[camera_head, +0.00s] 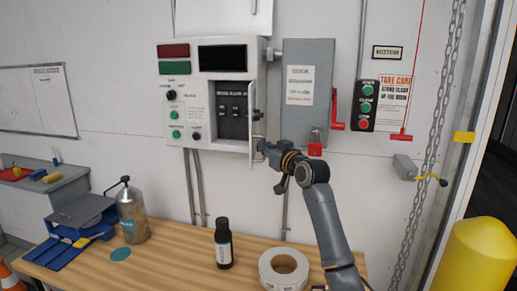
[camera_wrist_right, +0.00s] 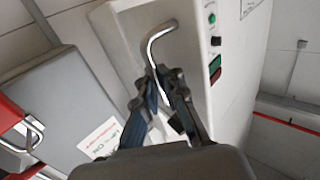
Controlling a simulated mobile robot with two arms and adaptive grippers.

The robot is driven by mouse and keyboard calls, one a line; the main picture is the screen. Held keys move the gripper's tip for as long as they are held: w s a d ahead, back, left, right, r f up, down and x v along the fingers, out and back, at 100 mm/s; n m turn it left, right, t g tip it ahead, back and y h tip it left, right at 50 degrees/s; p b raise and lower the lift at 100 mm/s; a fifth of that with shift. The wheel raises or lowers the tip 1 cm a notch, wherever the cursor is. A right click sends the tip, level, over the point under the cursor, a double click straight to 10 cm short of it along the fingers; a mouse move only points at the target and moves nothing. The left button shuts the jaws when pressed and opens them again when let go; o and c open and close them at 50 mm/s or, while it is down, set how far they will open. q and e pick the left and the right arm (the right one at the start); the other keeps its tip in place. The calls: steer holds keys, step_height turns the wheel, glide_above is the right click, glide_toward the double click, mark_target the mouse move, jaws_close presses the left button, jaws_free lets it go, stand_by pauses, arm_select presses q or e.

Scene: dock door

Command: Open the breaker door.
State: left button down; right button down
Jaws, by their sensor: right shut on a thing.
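The breaker door (camera_head: 252,120) on the control box stands swung out at the right of its compartment, seen almost edge-on in the head view. Dark breakers (camera_head: 232,112) show inside the opening. A bent metal handle (camera_wrist_right: 152,42) sits by the door's outer side; it also shows in the head view (camera_head: 258,138). My right gripper (camera_head: 262,146) is at this handle, and in the wrist view its fingers (camera_wrist_right: 163,85) are closed around the handle's lower part. My left gripper is not in view.
A grey disconnect box (camera_head: 308,90) with a red lever (camera_head: 338,112) and red padlock (camera_head: 316,143) hangs just right of the door.

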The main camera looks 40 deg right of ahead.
steer(key=shift+s+d+f, duration=0.1)
steer(key=shift+d+f, duration=0.2)
steer(key=shift+f, duration=0.15)
steer(key=c, duration=1.8)
jaws_free()
steer(key=s, duration=0.4)
steer(key=s+a, duration=0.1)
steer(key=s, duration=0.7)
steer(key=shift+s+a+r, duration=0.2)
steer(key=shift+a+r, duration=0.1)
steer(key=shift+a, duration=0.05)
